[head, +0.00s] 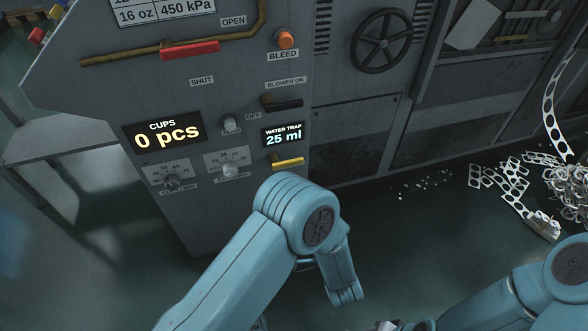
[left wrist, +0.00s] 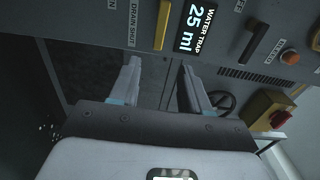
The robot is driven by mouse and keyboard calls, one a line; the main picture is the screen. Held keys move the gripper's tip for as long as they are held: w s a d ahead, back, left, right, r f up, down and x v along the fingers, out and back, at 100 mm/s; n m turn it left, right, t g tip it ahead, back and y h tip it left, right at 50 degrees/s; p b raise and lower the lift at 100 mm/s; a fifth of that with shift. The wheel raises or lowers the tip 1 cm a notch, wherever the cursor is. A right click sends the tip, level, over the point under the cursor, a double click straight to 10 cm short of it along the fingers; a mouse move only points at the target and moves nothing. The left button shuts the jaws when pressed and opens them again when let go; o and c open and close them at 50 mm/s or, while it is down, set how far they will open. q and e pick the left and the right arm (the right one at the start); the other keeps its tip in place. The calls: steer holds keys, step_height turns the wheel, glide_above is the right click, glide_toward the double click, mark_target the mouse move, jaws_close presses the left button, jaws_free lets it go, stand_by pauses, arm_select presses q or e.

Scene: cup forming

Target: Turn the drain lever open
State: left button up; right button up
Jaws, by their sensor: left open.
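The drain lever is a yellow bar (head: 288,161) below the water trap display (head: 283,136), which reads 25 ml, on the grey machine panel. In the left wrist view the yellow lever (left wrist: 162,24) lies beyond my fingertips, roughly in line with the gap between them. A DRAIN SHUT label (left wrist: 132,22) is beside it. My left gripper (left wrist: 160,66) is open and empty, apart from the lever. In the head view my left arm bends in front of the panel just below the lever, and its fingers cannot be made out. My right arm shows at lower right; its gripper is not visible.
Above the lever are a black blower lever (head: 282,103), an orange bleed button (head: 286,39) and a red-handled lever (head: 189,50). A handwheel (head: 382,41) is to the right. Scrap webbing (head: 570,182) lies on the floor at right. A red knob (left wrist: 279,118) shows in the wrist view.

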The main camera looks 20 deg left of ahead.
mark_target(294, 164)
arm_select(q)
steer(key=b+x, duration=0.5)
steer(key=x, duration=1)
steer(key=shift+f, duration=0.15)
steer(key=shift+w+a, duration=0.35)
steer(key=shift+w, duration=0.15)
arm_select(e)
step_height(294, 164, down, 6)
steer(key=w+t, duration=0.1)
steer(key=w, duration=0.1)
steer(key=shift+w+d+r+h, duration=0.25)
steer(key=shift+w+d+h, duration=0.05)
steer(key=shift+w+d, duration=0.05)
arm_select(q)
jaws_close()
